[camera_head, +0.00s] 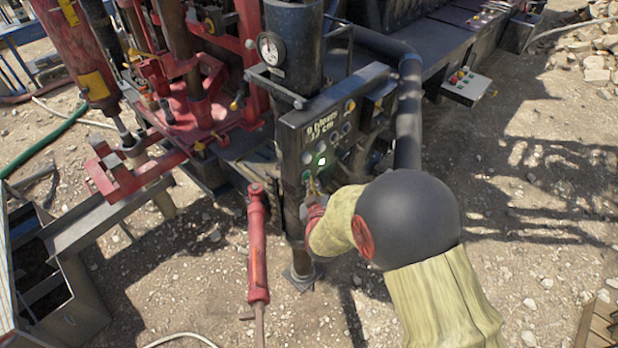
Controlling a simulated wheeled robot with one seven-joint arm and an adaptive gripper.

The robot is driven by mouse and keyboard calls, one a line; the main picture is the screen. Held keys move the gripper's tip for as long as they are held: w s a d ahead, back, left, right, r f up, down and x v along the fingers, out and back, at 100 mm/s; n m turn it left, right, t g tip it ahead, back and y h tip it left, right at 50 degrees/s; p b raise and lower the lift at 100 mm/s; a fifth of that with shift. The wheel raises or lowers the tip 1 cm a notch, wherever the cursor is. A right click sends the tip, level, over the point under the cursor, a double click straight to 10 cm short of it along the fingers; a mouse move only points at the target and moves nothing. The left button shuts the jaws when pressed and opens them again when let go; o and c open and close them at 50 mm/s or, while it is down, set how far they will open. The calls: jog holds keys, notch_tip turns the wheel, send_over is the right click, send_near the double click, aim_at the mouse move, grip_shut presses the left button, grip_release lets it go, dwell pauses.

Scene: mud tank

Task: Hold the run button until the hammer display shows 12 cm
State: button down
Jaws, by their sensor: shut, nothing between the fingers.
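A dark control panel (330,128) stands on the rig, near the middle of the view. Yellow lettering in its upper part ends in "cm"; the number is too blurred to read. A lit green button or lamp (321,160) glows below the lettering. My gripper (311,188) is shut and empty at the lower left of the panel face, just below the green light. My arm comes in from the lower right and hides part of the panel's lower right. I cannot tell whether the fingertips touch a button.
A round gauge (270,48) sits on a black cylinder above the panel. A red cylinder (258,245) stands left of my gripper. A black pipe (408,110) runs down to the right. A grey box with buttons (467,86) sits farther right. Open gravel lies at right.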

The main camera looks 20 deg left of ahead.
jog(key=shift+d, duration=0.15)
jog(key=shift+s+d, duration=0.4)
jog(key=shift+d, duration=0.35)
jog(key=d, duration=0.1)
jog(key=s+d+b, duration=0.1)
jog(key=d, duration=0.1)
jog(key=s+d, duration=0.1)
jog(key=shift+d+b, duration=0.3)
dwell(0.3)
